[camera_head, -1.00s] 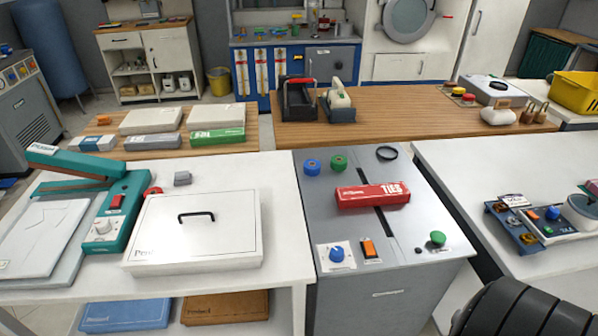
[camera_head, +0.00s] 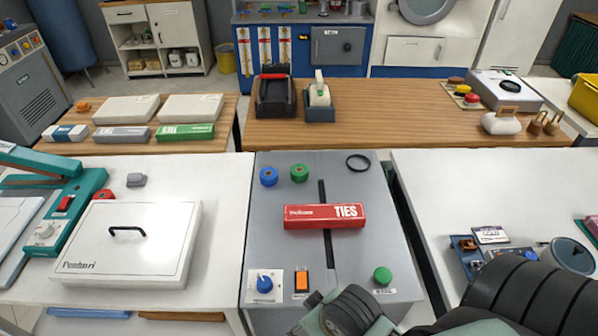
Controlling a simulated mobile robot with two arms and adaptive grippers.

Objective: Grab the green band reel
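The green band reel (camera_head: 300,173) is a small green roll lying on the grey machine top (camera_head: 285,245), toward its back edge. A blue reel (camera_head: 268,177) lies just left of it. A red TIES box (camera_head: 325,216) lies in front of them across the dark slot. Parts of my own arm, dark and ribbed with pale green links, show at the lower right. No gripper fingers show, so neither gripper is in view. Nothing touches the green reel.
A black ring (camera_head: 358,162) lies right of the reels. At the machine's front are a blue knob (camera_head: 265,283), an orange switch (camera_head: 301,281) and a green button (camera_head: 383,275). A white lidded box (camera_head: 160,250) and a red reel (camera_head: 103,195) lie on the left table.

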